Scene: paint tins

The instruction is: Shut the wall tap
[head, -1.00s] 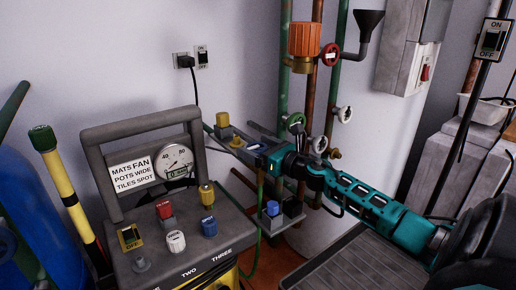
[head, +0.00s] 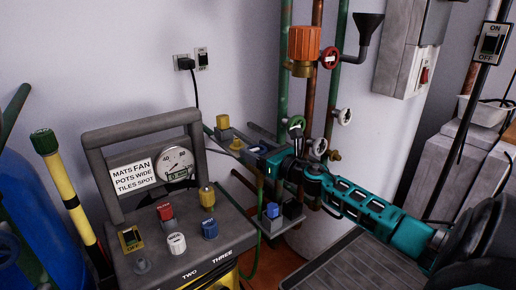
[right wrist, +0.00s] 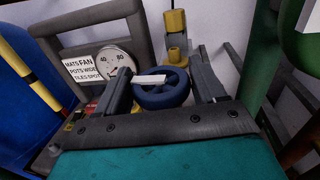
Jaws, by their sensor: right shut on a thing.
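My right gripper (head: 252,148) reaches in from the right, past the wall pipes, to a spot just behind and right of the grey machine. In the right wrist view, the right gripper (right wrist: 163,85) has its two fingers on either side of a blue handwheel (right wrist: 160,97) with a white tag across it. The gripper is shut on this wheel. In the head view the wheel is mostly hidden by the gripper. Other handwheels on the pipes are red (head: 331,58), green (head: 295,122) and white (head: 344,116). My left gripper is out of view.
The grey machine (head: 140,205) with knobs, a gauge and a handle frame stands at left. A yellow-capped fitting (head: 222,121) stands close behind the gripper. A small shelf with a blue knob (head: 271,210) lies below my arm. A black funnel (head: 368,25) is above.

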